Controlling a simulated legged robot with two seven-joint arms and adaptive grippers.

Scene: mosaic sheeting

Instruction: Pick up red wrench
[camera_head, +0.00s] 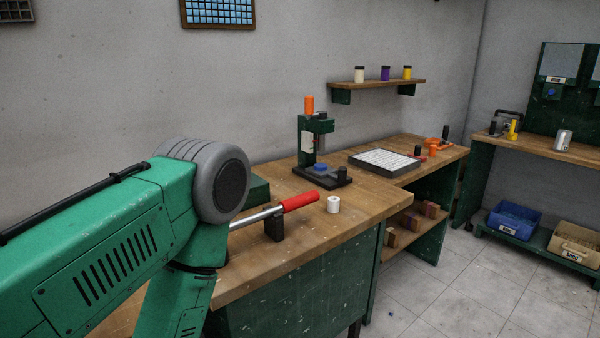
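The red wrench shows as a tool with a red handle (300,201) and a metal shaft. It lies over a small black stand (273,229) on the wooden workbench (352,212), near its front edge. The handle points right and slightly up. Its left end is hidden behind my green arm, which fills the lower left. My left gripper is not visible, and my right gripper is out of view.
A white roll (333,204) stands just right of the handle. A green press (308,143) with an orange top stands behind it. A pale gridded tray (384,161) lies further right. The bench surface right of the roll is clear. Bins stand on a low shelf at right.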

